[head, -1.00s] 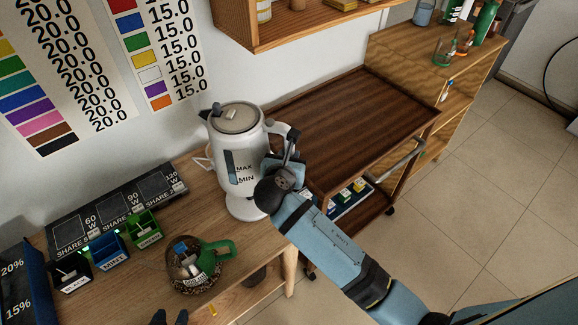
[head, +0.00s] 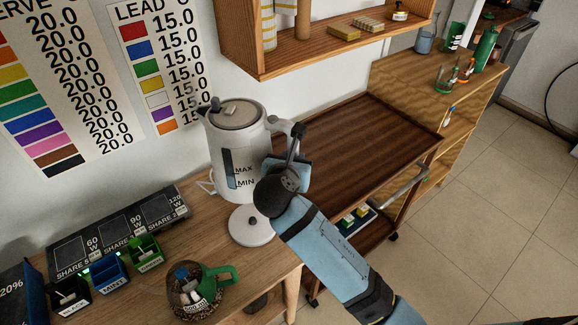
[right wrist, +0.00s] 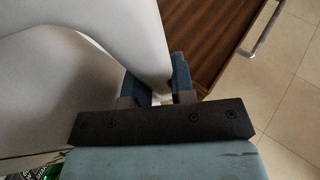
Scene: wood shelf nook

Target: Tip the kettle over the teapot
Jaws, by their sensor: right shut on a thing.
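The white kettle (head: 222,150) with a grey lid is upright in the head view, raised just above and behind its round white base (head: 250,232). My right gripper (head: 291,165) is shut on the kettle's handle, at its right side. In the right wrist view the pale handle runs between the fingers (right wrist: 157,88) and the kettle body (right wrist: 50,110) fills the left. The glass teapot (head: 190,297) with a green handle stands at the table's front, lower left of the kettle, apart from it. My left gripper is not in view.
Small labelled bins, black, blue (head: 110,275) and green (head: 146,255), stand left of the teapot before a dark sign board (head: 120,235). A brown wooden cart (head: 350,135) stands right of the table. A wall shelf (head: 330,45) hangs above it.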

